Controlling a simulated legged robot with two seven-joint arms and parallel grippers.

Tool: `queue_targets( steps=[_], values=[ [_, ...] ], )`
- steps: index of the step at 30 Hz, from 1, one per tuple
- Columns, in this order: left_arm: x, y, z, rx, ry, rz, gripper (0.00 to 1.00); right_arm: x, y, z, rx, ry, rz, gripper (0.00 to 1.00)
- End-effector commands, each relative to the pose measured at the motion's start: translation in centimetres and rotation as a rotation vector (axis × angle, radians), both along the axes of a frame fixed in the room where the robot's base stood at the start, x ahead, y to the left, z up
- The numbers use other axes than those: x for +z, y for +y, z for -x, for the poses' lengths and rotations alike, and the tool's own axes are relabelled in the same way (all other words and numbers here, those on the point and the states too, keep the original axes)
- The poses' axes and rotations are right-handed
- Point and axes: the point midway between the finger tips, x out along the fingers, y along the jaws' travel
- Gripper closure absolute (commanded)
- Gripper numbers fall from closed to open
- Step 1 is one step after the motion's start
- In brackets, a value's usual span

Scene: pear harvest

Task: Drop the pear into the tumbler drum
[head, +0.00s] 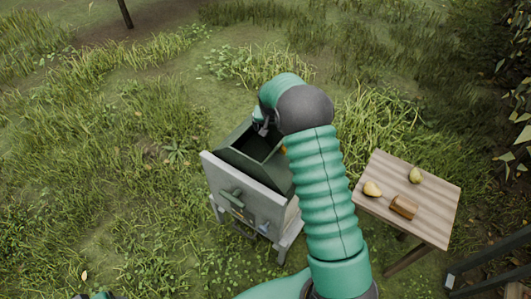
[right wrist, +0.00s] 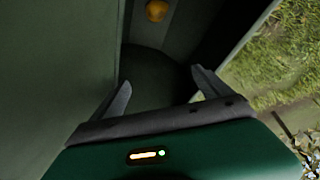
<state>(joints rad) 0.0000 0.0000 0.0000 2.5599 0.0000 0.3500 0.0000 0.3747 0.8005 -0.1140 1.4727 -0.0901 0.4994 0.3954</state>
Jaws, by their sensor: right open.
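The tumbler drum (head: 240,163) is a dark green, open-topped box on a grey stand, left of my right arm in the head view. My right gripper (head: 262,130) is above its opening, partly hidden by its own wrist. In the right wrist view its two fingers (right wrist: 160,92) are spread with nothing between them, and green drum walls (right wrist: 60,70) surround them. A yellow-orange pear (right wrist: 157,10) shows beyond the fingertips, apart from them, against a grey surface; I cannot tell if it is resting. Only a green and dark scrap of my left side shows at the bottom left edge.
A wooden table (head: 440,205) stands at the right with a yellow pear (head: 372,188), a greenish pear (head: 415,175) and a brown block (head: 404,207). Grass surrounds both stands. A dark frame (head: 485,260) crosses the lower right corner.

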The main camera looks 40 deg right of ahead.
Motion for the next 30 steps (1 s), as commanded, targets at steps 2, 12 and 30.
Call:
queue_targets(
  steps=[2,12,30],
  values=[
    [0.0,0.0,0.0,0.0,0.0,0.0,0.35,-0.1,-0.2,0.2,-0.002,0.004,0.001,0.07],
    [0.2,0.0,0.0,0.0,0.0,0.0,0.35,0.8,0.0,0.4,-0.003,0.004,0.002,0.07],
    [2.1,0.0,0.0,0.0,0.0,0.0,0.35,14.5,4.3,4.2,0.0,0.001,0.002,0.07]
  ],
)
